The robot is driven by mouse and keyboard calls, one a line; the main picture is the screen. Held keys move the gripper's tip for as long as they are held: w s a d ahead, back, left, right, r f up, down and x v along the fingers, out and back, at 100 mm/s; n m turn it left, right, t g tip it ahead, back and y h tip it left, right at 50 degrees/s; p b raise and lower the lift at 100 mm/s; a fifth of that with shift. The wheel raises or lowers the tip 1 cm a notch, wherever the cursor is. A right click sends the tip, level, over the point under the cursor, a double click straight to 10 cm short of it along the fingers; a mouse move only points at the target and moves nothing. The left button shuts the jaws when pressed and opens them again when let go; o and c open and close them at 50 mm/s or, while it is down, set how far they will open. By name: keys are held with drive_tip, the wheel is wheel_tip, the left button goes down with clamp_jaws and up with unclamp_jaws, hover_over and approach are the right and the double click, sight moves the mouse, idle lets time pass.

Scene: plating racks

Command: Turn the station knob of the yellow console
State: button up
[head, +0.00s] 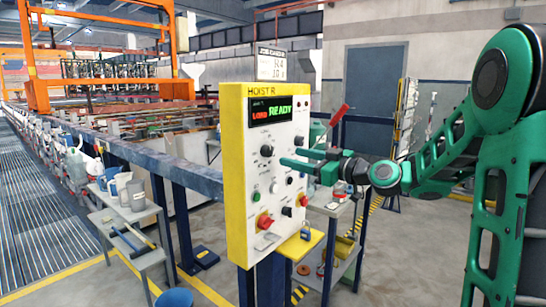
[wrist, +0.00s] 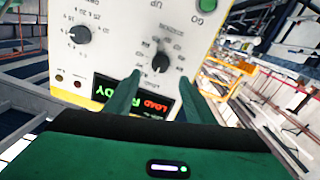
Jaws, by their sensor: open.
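The yellow console (head: 236,180) has a white face with a display reading LOAD in red and READY in green. A black knob (head: 267,151) with a printed scale sits below the display's left part; it also shows in the wrist view (wrist: 160,62), where the face appears upside down. A second black knob (wrist: 80,34) with numbers around it is beside it. I cannot read which is the station knob. My gripper (head: 289,156) is open in front of the face. In the wrist view its fingertips (wrist: 160,79) frame the first knob, apparently without touching it.
Open floor lies at the right.

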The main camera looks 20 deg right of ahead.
sight(270, 152)
drive_tip(key=x, duration=0.8)
drive_tip(key=shift+w+a, duration=0.2)
